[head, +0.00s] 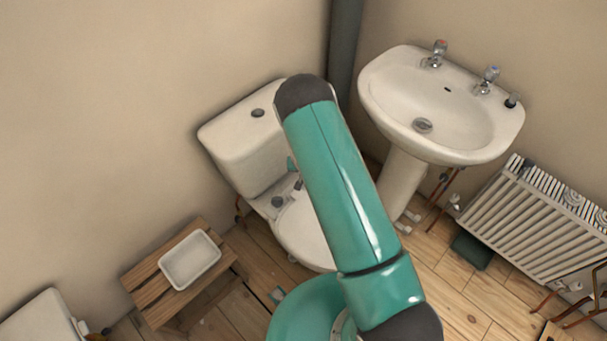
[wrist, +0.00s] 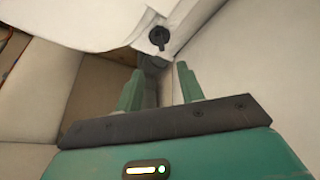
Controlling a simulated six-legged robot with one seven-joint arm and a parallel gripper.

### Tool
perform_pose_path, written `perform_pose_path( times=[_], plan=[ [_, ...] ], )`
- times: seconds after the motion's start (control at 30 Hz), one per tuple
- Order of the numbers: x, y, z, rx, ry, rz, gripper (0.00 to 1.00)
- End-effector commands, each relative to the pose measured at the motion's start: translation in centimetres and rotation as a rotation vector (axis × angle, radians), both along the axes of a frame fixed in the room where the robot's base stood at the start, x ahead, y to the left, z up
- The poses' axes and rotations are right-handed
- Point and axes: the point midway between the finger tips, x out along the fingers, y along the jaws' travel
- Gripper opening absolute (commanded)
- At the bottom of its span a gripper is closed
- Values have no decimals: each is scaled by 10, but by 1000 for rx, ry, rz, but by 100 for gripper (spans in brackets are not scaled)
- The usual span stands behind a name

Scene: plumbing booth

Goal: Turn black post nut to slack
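In the wrist view a small black round part with a short tab, which looks like the black post nut (wrist: 159,37), sits under the edge of a white ceramic body (wrist: 90,22). My gripper (wrist: 158,74) is open, its two green fingers apart below the nut in the picture. The nut lies beyond the fingertips and roughly midway between them; no contact shows. In the head view the white toilet (head: 240,140) stands against the wall, partly hidden behind my teal arm.
A sink (head: 440,105) on a pedestal stands right of the toilet, with a radiator (head: 535,225) beyond it. A wooden stool (head: 150,290) with a white tray (head: 218,248) is at the left. A dark pipe (head: 345,45) runs down the corner. Walls are close around my gripper.

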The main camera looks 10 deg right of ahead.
Motion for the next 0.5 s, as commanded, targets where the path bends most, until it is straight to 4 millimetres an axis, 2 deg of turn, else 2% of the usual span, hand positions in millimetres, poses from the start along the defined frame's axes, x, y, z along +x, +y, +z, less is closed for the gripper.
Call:
perform_pose_path(
  times=[0.17,0.5],
  plan=[
    [2,-2,-14,0,2,2,38],
    [22,-8,-67,0,2,0,38]
  ],
)
